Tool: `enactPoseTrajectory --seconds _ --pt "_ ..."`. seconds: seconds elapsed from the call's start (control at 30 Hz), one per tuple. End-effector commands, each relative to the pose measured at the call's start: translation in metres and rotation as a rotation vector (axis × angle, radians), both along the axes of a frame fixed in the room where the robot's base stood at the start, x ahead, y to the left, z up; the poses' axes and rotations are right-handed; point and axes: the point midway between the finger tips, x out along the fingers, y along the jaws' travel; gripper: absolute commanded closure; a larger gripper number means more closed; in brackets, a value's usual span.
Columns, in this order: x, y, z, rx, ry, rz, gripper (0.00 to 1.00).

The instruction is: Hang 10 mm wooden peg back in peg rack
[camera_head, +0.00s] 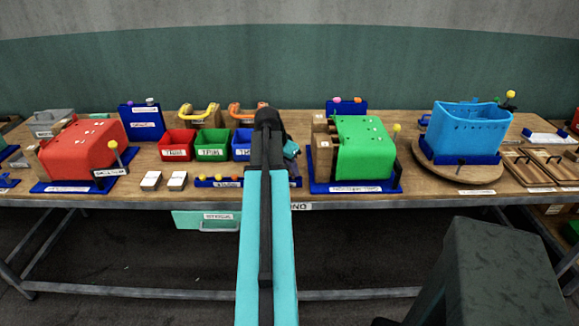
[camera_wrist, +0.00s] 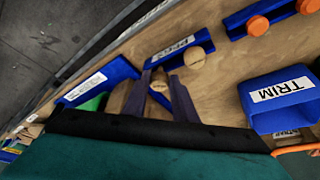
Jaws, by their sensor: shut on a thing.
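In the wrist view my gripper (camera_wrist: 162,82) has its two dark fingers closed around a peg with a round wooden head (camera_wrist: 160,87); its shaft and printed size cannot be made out. The blue peg rack (camera_wrist: 154,62), with a PEGS label, is just beyond the fingertips. Another round wooden peg head (camera_wrist: 195,57) shows at this rack, to the right of my fingers. I cannot tell whether the held peg touches the rack.
A blue holder (camera_wrist: 234,24) with orange knobs is beside the rack. The blue TRIM bin (camera_wrist: 262,117) stands at right in the wrist view. The green press (camera_head: 362,146) is right of my arm, the red press (camera_head: 84,149) far left. Bare wood (camera_wrist: 222,68) separates rack and bin.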

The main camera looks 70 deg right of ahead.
Motion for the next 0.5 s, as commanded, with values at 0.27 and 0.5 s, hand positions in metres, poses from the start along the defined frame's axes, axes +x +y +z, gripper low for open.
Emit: enactPoseTrajectory --seconds 0.27,0.5 --pt "0.0 0.0 -0.012 0.0 0.0 0.0 0.97" --pt "0.001 0.0 -0.014 0.0 0.0 0.001 0.97"
